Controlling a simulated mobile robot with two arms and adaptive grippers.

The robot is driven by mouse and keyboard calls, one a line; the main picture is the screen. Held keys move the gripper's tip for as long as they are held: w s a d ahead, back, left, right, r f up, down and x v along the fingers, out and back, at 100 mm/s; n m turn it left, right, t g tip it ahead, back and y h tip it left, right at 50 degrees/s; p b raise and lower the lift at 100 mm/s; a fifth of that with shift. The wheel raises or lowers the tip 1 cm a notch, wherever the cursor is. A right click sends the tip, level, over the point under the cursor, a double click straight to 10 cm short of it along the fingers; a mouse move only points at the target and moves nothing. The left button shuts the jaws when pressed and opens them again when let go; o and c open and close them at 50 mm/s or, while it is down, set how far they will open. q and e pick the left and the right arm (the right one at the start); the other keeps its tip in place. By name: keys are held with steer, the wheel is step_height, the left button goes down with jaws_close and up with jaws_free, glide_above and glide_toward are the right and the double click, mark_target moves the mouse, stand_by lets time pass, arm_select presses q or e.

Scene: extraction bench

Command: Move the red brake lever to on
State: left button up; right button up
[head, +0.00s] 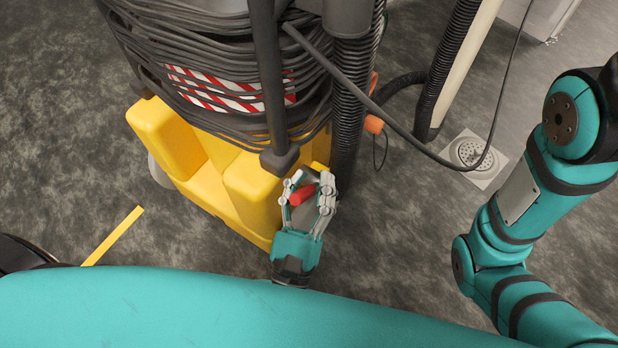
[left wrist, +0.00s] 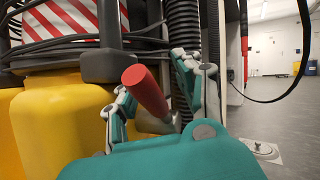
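The red brake lever (head: 302,195) is a short red cylinder low at the front right of the yellow machine. My left gripper (head: 308,191) reaches it from below, one finger on each side of the lever. In the left wrist view the red lever (left wrist: 146,90) tilts between the spread fingers (left wrist: 158,90), with a visible gap to the right finger. The gripper looks open, not closed on the lever. The lever's base is partly hidden by the gripper. My right arm shows at the right of the head view, but its gripper is out of view.
The yellow machine base (head: 215,180) stands just left of the lever, with coiled dark cables (head: 220,60) above. A black ribbed hose (head: 352,110) rises behind the gripper. A floor drain (head: 472,153) lies to the right. The floor between is clear.

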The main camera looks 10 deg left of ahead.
arm_select(q)
steer(key=shift+o, duration=1)
steer(key=shift+a+r, duration=0.1)
steer(key=shift+r, duration=0.05)
steer(key=s, duration=1.3)
steer(key=shift+f, duration=0.3)
steer(key=shift+c, duration=0.2)
